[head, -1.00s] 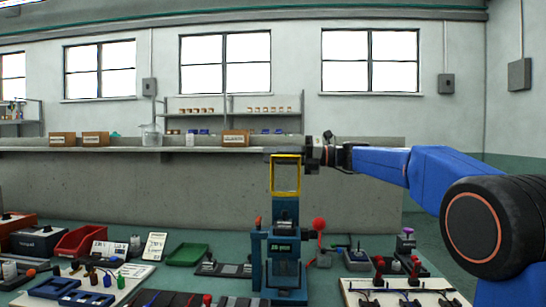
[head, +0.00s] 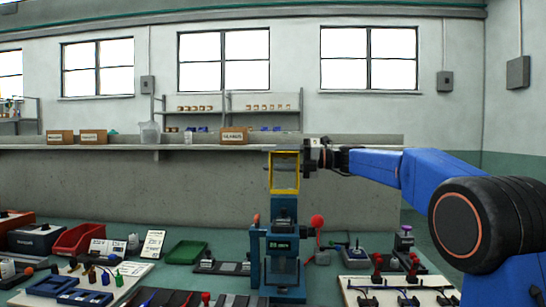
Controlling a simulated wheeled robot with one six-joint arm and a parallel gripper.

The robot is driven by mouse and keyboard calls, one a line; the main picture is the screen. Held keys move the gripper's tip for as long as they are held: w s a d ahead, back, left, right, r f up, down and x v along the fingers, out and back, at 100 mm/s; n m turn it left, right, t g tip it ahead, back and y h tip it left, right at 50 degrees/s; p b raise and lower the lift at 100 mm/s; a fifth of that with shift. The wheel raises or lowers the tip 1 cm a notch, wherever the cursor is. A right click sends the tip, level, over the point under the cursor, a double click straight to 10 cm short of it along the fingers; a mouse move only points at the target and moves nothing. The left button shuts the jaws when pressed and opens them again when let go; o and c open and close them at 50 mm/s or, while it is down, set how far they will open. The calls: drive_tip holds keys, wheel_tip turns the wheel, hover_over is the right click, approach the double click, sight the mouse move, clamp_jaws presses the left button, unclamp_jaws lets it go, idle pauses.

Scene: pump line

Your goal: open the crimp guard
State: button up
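The crimp guard looks to be the yellow frame (head: 271,176) standing upright above the blue crimp press (head: 284,215). A clear or greyish panel seems to fill its opening. The press has a small green display on its front and stands on the green bench. My gripper (head: 303,157) is at the upper right corner of the yellow frame, reaching in from the right. It overlaps or touches the frame there. The fingers are too small and dark to tell whether they are open or shut on it.
A lever with a red ball knob (head: 317,221) stands right of the press. A green tray (head: 186,252), a red bin (head: 73,240) and blue fixtures lie to the left. A white board with red-black parts (head: 398,283) lies right. A concrete wall with a shelf stands behind.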

drive_tip(key=shift+s, duration=0.1)
drive_tip(key=shift+d+r, duration=0.1)
drive_tip(key=shift+r, duration=0.1)
idle(0.4)
drive_tip(key=d, duration=1.7)
drive_tip(key=shift+s+d, duration=0.15)
drive_tip(key=shift+s, duration=0.2)
